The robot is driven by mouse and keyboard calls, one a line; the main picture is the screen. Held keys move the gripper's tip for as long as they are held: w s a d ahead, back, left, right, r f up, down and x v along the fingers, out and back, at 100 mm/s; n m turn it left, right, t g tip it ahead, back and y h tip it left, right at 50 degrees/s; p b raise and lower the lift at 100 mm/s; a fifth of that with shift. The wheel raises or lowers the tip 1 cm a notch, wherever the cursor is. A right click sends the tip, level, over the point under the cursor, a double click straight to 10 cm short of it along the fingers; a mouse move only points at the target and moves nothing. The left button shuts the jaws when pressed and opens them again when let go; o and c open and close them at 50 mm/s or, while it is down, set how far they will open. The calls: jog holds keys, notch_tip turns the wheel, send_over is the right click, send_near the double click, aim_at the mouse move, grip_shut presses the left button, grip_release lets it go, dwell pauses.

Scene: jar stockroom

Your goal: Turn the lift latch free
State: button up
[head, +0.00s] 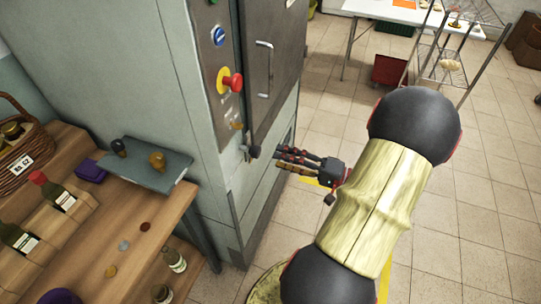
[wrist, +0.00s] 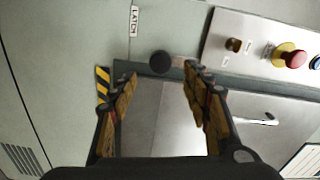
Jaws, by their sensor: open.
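The lift latch shows in the wrist view as a round dark knob (wrist: 160,62), below a white "LATCH" label (wrist: 134,20) on the grey-green panel. In the head view the dark latch knob (head: 254,151) sticks out near the lower edge of the lift's control strip. My gripper (head: 279,159) is just right of the knob in the head view, fingers pointing at it. In the wrist view my gripper (wrist: 160,77) is open, with the knob between and slightly beyond the fingertips. No contact with the knob can be made out.
The control strip has a red mushroom button (head: 232,82) on yellow and a blue button (head: 218,36). A door handle (head: 264,69) is on the lift front. A wooden bench (head: 150,215) with bottles and a tray (head: 146,168) stands left.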

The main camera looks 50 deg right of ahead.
jog(key=v, duration=0.5)
jog(key=shift+s, duration=0.1)
dwell(0.6)
